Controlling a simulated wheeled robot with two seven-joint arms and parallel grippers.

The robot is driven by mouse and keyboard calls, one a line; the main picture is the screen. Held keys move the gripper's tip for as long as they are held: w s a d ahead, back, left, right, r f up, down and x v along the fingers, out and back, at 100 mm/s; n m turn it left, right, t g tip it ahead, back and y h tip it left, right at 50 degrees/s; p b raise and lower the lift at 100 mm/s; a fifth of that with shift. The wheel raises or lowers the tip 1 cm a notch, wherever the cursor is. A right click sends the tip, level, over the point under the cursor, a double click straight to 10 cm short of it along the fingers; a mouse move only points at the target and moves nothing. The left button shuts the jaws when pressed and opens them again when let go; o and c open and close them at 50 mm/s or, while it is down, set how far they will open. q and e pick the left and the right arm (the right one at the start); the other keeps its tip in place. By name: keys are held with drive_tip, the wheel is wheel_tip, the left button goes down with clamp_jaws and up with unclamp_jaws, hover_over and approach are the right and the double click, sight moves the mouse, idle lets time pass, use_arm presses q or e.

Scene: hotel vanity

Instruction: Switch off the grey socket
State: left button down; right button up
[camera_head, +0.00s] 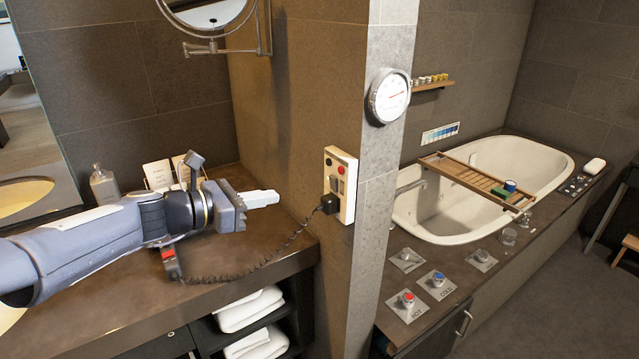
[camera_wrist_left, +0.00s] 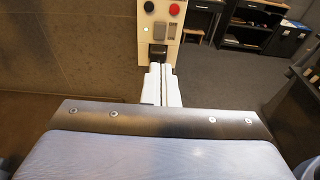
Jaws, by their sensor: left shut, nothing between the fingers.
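A cream wall panel (camera_head: 341,186) is on the side of the brown tiled pillar. It also shows at the top of the left wrist view (camera_wrist_left: 143,42). It carries a red button (camera_wrist_left: 174,9), a dark button (camera_wrist_left: 149,7), small grey and reddish parts below them, and a small greenish light (camera_wrist_left: 146,29). A black plug (camera_head: 330,204) sits at its lower end. I cannot tell which part is the grey socket's switch. My left gripper (camera_head: 276,198) is shut and empty, its white fingers pointing at the panel, apart from it in the head view. My right gripper is not in view.
A coiled black cord (camera_head: 243,275) runs from the plug to a red-marked device (camera_head: 170,262) on the dark counter. A bottle (camera_head: 104,186) and cards stand behind my arm. A round dial (camera_head: 389,96) hangs on the pillar's edge. A bathtub (camera_head: 440,228) lies beyond.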

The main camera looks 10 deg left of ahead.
sight(332, 178)
use_arm(q)
drive_tip(key=x, duration=0.4)
drive_tip(key=p+x, duration=0.1)
drive_tip(key=x, duration=0.3)
drive_tip(key=r+p+x, duration=0.1)
drive_tip(key=x, duration=0.3)
drive_tip(key=shift+w+d, duration=0.3)
drive_tip(key=shift+r+p, duration=0.15)
drive_tip(key=shift+p, duration=0.25)
drive_tip(key=shift+w+d+r+p, duration=0.2)
drive_tip(key=shift+r+p, duration=0.15)
drive_tip(key=shift+p, duration=0.85)
drive_tip(key=shift+f+b, duration=0.3)
drive_tip(key=shift+f, duration=0.15)
drive_tip(key=shift+a, duration=0.1)
